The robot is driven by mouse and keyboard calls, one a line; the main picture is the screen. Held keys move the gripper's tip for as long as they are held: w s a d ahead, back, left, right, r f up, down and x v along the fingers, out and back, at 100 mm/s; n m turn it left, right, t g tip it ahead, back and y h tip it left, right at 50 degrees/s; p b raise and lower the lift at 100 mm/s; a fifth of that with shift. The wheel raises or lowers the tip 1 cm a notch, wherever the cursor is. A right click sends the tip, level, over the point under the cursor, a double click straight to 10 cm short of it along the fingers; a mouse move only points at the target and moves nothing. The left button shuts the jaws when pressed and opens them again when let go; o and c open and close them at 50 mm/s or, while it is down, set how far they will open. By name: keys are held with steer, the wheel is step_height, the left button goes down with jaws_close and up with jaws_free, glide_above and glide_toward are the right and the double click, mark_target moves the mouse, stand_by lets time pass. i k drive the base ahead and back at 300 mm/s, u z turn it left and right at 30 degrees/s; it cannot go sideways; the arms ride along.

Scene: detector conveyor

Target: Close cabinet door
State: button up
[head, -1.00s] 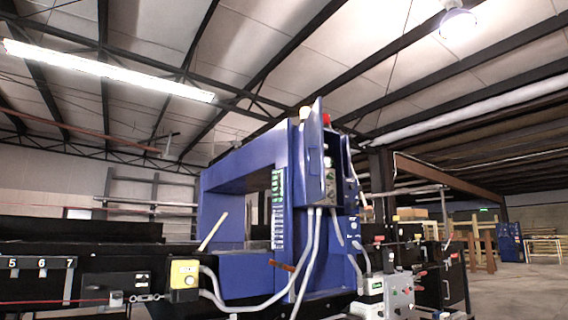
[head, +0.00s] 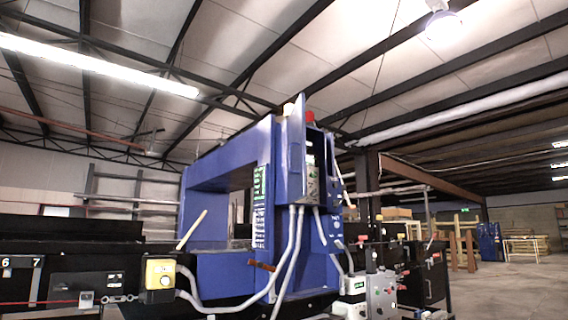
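A blue detector frame (head: 262,185) stands over the black conveyor, left of the middle of the head view. On its right end is a tall blue cabinet with a narrow door (head: 297,150) that stands ajar, seen nearly edge-on. Behind the door, the cabinet inside (head: 313,172) shows grey parts and wiring. Grey conduits run down below it. My gripper is not in view.
A yellow control box (head: 160,273) with a grey conduit sits at the conveyor front. Grey and white boxes (head: 380,293) and black cabinets (head: 425,275) stand to the right. Open concrete floor (head: 520,285) lies at far right.

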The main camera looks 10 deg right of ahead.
mark_target(297, 176)
steer(key=i, duration=0.85)
steer(key=z, duration=0.05)
steer(key=k, duration=1.65)
steer(key=u, duration=0.9)
steer(key=i, duration=0.8)
steer(key=z, duration=0.1)
